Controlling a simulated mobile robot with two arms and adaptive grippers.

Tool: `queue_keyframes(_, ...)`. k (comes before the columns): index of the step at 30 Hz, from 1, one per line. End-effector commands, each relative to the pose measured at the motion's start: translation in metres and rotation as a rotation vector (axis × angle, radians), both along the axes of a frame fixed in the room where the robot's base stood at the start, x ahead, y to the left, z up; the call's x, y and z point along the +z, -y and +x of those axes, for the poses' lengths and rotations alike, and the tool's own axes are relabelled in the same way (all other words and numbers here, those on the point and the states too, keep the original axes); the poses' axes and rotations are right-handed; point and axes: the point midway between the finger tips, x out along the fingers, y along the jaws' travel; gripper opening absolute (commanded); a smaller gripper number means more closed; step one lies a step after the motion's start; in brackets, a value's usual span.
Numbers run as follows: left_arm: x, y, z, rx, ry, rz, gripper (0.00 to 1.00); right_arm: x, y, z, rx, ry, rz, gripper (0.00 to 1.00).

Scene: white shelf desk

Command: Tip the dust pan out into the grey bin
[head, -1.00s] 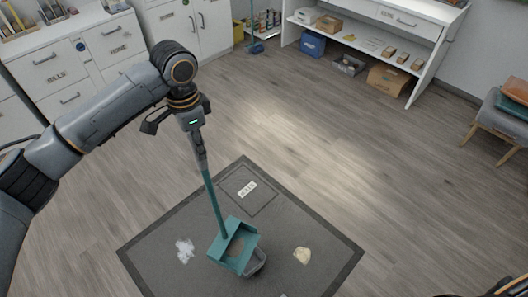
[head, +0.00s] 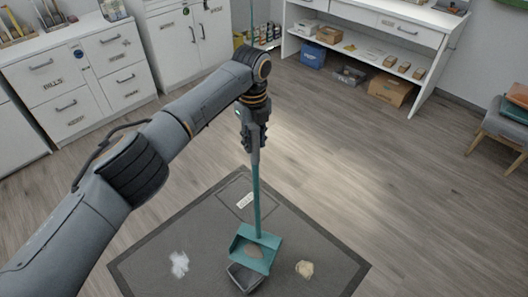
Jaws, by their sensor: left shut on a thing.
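My left gripper (head: 252,150) is shut on the upper part of the teal handle of the dust pan (head: 256,250). The handle hangs nearly upright below it. The pan holds a brownish patch of debris (head: 253,251). The grey bin (head: 243,278) is a small open tray on the dark mat, just below and in front of the pan, and the pan overlaps its far edge in the picture. I cannot tell whether the pan touches the bin. My right gripper does not show.
The dark mat (head: 150,272) carries a white fluffy pile (head: 179,264) on the left, a beige crumpled piece (head: 305,269) on the right and a white label (head: 245,200) behind. White drawers (head: 60,85) and a shelf desk (head: 360,60) stand at the back. Wooden floor is clear around the mat.

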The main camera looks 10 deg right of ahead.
Motion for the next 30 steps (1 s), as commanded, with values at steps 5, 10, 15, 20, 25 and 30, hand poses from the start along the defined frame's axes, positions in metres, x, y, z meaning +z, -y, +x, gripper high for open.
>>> queue_keyframes(5,-0.016,0.018,-0.003,-0.221,0.001,-0.001,0.00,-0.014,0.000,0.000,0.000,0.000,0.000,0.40)
queue_keyframes(10,-0.022,0.024,-0.004,-0.333,0.001,0.000,0.00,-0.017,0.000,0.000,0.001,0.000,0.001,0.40)
queue_keyframes(15,-0.022,0.026,-0.005,-0.359,0.001,0.000,0.00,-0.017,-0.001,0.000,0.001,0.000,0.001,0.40)
queue_keyframes(20,-0.022,0.026,-0.005,-0.358,0.001,0.000,0.00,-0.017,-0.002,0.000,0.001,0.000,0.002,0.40)
queue_keyframes(25,-0.021,0.026,-0.004,-0.356,-0.001,0.002,0.00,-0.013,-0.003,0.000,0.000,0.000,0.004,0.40)
queue_keyframes(30,-0.020,0.020,-0.005,-0.356,0.007,-0.003,0.00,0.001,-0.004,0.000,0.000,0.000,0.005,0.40)
